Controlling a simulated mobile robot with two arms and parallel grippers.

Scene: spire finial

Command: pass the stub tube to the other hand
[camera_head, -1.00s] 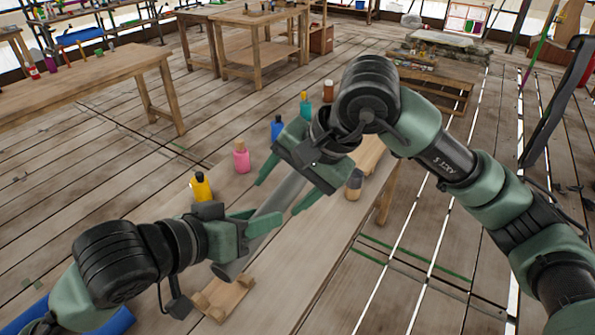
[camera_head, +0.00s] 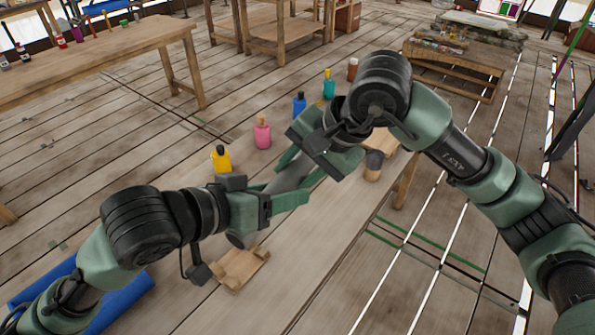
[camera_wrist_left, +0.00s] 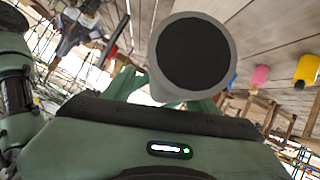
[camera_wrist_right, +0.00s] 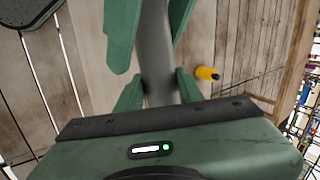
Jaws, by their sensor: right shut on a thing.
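The stub tube is a grey cylinder with a dark end. In the head view the tube (camera_head: 240,239) slants between my two grippers above the long table. My right gripper (camera_head: 310,170) is shut on its upper part; the right wrist view shows the tube (camera_wrist_right: 158,60) between its fingers (camera_wrist_right: 161,92). My left gripper (camera_head: 278,190) is around the lower part, its fingers apart; in the left wrist view a gap shows beside the tube (camera_wrist_left: 226,50). The tube's end hides part of the left fingers (camera_wrist_left: 170,90). The tube's far end is hidden by my right gripper.
A wooden cradle (camera_head: 240,268) lies on the table (camera_head: 300,255) below the tube. Yellow (camera_head: 221,160), pink (camera_head: 262,133), blue (camera_head: 299,104) and teal (camera_head: 329,84) bottles line the far edge. A dark-topped jar (camera_head: 373,167) stands at the right. The table's near part is clear.

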